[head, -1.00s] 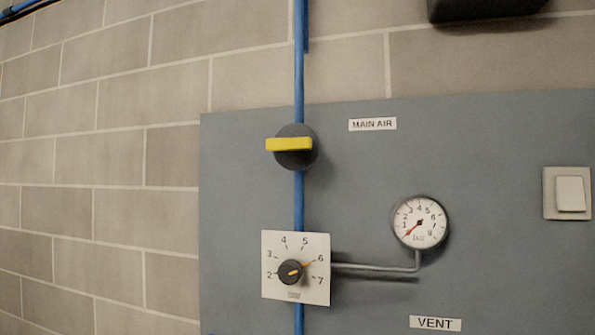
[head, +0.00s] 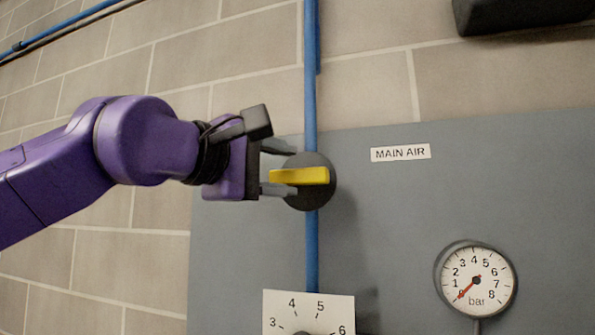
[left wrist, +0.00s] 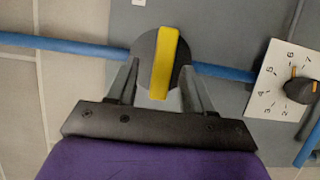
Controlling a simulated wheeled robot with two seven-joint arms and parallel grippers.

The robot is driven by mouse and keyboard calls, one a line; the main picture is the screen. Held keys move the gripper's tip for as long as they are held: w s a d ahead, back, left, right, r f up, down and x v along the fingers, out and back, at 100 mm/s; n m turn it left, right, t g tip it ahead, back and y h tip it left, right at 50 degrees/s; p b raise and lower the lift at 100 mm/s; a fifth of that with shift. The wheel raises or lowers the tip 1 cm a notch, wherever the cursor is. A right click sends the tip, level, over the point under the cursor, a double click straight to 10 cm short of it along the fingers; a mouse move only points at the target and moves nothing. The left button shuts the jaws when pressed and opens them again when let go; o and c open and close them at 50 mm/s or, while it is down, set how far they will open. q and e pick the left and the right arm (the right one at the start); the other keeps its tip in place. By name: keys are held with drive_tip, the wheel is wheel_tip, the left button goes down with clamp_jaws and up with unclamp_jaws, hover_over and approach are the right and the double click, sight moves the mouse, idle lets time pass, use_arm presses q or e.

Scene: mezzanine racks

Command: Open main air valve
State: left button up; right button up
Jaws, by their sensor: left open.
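The main air valve is a dark round body on a vertical blue pipe, with a yellow handle (head: 300,176) lying crosswise to the pipe. The "MAIN AIR" label (head: 400,153) is to its right. My left gripper (head: 278,170) is open at the valve, its fingers pointing right, one above and one below the handle's left end. In the left wrist view the yellow handle (left wrist: 165,62) stands between the two open fingers, with gaps on both sides. My right gripper is not in view.
A white dial plate (head: 285,303) is below the valve. A dark box (head: 520,12) is at the top right. Brick wall is on the left.

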sight(293, 176)
use_arm(q)
drive_tip(key=x, duration=0.5)
drive_tip(key=shift+w+a+f+p, duration=0.25)
drive_tip(key=shift+w+a+p, duration=0.05)
drive_tip(key=shift+a+p, duration=0.1)
drive_tip(key=shift+s, duration=0.25)
clamp_jaws()
